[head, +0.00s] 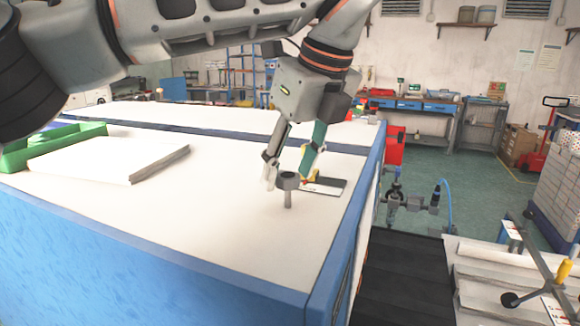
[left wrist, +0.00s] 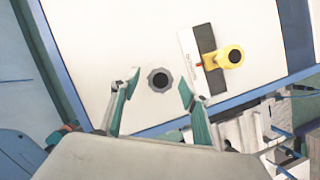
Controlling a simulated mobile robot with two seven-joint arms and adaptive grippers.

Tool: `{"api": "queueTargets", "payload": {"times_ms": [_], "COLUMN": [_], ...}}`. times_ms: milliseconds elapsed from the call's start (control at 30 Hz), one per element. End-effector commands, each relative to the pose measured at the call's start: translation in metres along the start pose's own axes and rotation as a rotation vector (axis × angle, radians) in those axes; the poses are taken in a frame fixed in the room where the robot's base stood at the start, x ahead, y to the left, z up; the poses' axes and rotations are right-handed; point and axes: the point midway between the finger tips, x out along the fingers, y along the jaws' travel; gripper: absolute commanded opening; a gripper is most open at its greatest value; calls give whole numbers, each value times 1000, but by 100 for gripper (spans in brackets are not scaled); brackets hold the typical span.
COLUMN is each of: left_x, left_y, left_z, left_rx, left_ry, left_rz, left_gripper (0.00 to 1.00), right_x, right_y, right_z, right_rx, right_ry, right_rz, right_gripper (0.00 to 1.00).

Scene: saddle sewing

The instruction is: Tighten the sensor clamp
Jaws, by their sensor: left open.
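A dark grey knob (head: 288,181) on a thin upright post stands on the white table top. I cannot tell whether this knob belongs to the sensor clamp. My right gripper is not in view.
A white slab (head: 100,160) and a green tray (head: 15,160) lie left. A blue-topped fitting (head: 436,194) stands beyond the table's right edge. A second bench (head: 480,270) is lower right.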

Motion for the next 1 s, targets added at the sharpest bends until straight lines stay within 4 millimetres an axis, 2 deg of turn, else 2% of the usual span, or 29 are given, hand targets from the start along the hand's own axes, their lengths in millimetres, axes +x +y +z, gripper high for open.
{"api": "queueTargets", "payload": {"times_ms": [267,400,433,767,1000], "left_x": [2,2,2,2,3], "left_y": [0,0,0,0,1], "left_z": [0,0,0,0,0], "left_rx": [1,1,0,23,130], "left_ry": [0,0,0,1,1], "left_rz": [-1,-1,-1,-10,-55], "left_gripper": [45,11,7,7,7], "right_x": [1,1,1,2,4], "right_y": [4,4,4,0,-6], "right_z": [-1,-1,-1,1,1], "right_rx": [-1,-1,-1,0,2], "right_ry": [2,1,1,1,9], "right_rz": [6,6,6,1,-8], "right_gripper": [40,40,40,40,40]}}
